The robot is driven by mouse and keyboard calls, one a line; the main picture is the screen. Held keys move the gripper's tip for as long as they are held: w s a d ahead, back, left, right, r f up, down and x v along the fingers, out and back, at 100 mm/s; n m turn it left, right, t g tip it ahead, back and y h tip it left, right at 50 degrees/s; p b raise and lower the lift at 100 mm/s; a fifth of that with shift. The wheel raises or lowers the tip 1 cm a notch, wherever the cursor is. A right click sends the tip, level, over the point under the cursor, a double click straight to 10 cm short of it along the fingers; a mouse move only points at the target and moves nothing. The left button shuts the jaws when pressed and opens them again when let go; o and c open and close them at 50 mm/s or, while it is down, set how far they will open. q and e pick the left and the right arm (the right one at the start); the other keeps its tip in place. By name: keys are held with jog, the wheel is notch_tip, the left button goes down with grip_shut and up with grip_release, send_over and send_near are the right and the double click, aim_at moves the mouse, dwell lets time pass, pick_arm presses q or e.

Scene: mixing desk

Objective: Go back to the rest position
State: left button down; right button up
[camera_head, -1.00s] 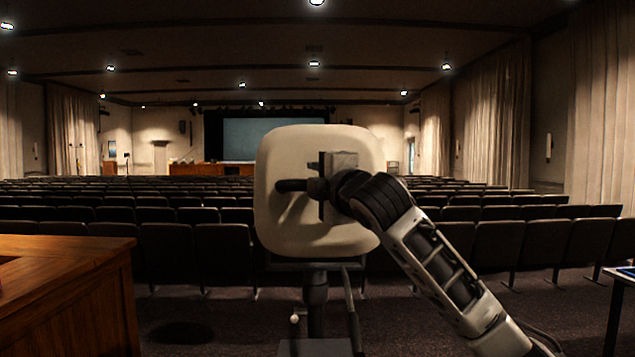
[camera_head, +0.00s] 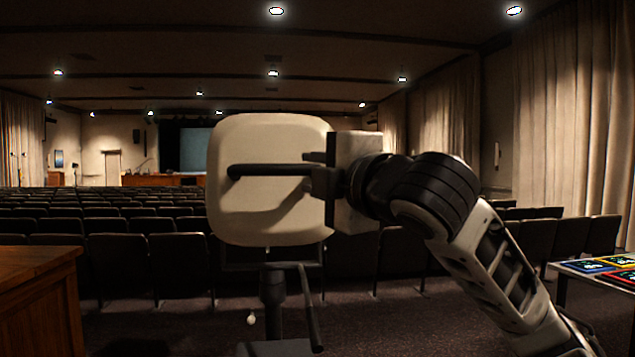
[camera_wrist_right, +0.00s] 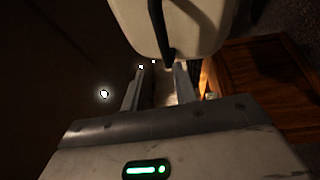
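My right gripper (camera_head: 312,169) is at the centre of the head view, held up in front of a cream chair back (camera_head: 268,225) and pointing left. In the right wrist view (camera_wrist_right: 160,78), its two fingers are spread with a clear gap and nothing clamped between them. A black bar (camera_head: 268,170) on the chair lies in line with the fingers. It also shows in the wrist view (camera_wrist_right: 168,45), its end near the fingertips; I cannot tell whether they touch. My left gripper is not in view.
A wooden desk (camera_head: 40,300) stands at the left. A table with coloured tiles (camera_head: 590,266) is at the right edge. Rows of dark seats (camera_head: 120,255) fill the hall behind. Dark carpet (camera_head: 400,320) lies in front of the seats.

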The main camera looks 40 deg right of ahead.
dwell(0.6)
jog(key=w+a+f+m+g+y, duration=0.1)
jog(key=w+a+f+y, duration=0.1)
jog(key=w+f, duration=0.5)
jog(key=w+a+f+m+g+y, duration=0.1)
jog(key=w+a+f+y, duration=0.15)
jog(key=f, duration=0.85)
jog(key=a+f+m+g+y, duration=0.1)
jog(key=a+f+m, duration=0.15)
jog(key=f, duration=0.65)
jog(key=a+f+m+g+y, duration=0.1)
jog(key=a+f+g, duration=0.15)
jog(key=f, duration=0.65)
jog(key=s+a+f+m+g, duration=0.1)
jog(key=s+a+f+m, duration=0.3)
jog(key=s+f, duration=0.6)
jog(key=s+a+f+m+g, duration=0.1)
jog(key=s+a+f+m, duration=0.2)
jog(key=s+a+f, duration=0.5)
notch_tip(320, 180, down, 7)
jog(key=shift+s+f+m+g+y, duration=0.2)
jog(key=shift+s+m+g+y, duration=0.15)
jog(key=shift+s, duration=0.8)
